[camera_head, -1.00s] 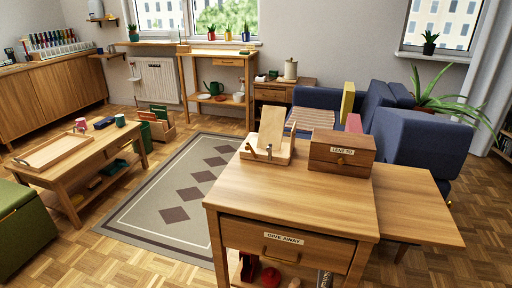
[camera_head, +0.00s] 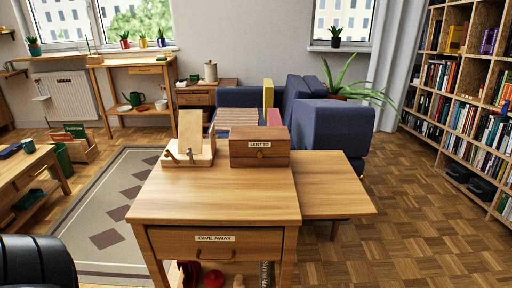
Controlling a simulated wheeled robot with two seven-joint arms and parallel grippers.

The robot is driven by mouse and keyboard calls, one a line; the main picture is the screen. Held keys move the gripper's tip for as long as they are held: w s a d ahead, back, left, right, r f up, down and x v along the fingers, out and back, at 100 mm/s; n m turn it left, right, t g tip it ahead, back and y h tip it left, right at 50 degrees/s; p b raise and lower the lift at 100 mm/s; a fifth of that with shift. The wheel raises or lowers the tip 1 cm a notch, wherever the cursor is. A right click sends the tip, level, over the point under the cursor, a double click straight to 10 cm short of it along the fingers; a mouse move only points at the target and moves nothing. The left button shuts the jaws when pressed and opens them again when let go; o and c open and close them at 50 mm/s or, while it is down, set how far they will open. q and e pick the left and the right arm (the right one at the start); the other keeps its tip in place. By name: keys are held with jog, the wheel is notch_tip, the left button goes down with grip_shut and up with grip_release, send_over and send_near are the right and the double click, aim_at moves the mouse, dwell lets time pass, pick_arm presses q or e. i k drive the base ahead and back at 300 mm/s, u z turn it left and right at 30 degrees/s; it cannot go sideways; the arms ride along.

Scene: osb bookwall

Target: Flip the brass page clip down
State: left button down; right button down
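A wooden book stand (camera_head: 188,150) with a tilted back board stands at the back left of the wooden table (camera_head: 220,195). A small metal clip (camera_head: 190,153) stands upright at the front of the stand; its brass colour is hard to make out. Neither gripper is in view. A dark rounded part of my own body shows at the lower left corner, well apart from the stand.
A wooden box labelled "LEND TO" (camera_head: 260,148) stands just right of the stand. A side leaf (camera_head: 335,183) extends the table to the right. The tabletop's front is clear. A bookshelf (camera_head: 465,105) stands at the right, a blue sofa (camera_head: 325,128) behind.

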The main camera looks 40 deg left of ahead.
aim_at(167, 155)
jog(key=z, duration=0.25)
jog(key=i, duration=0.8)
jog(key=u, duration=2.6)
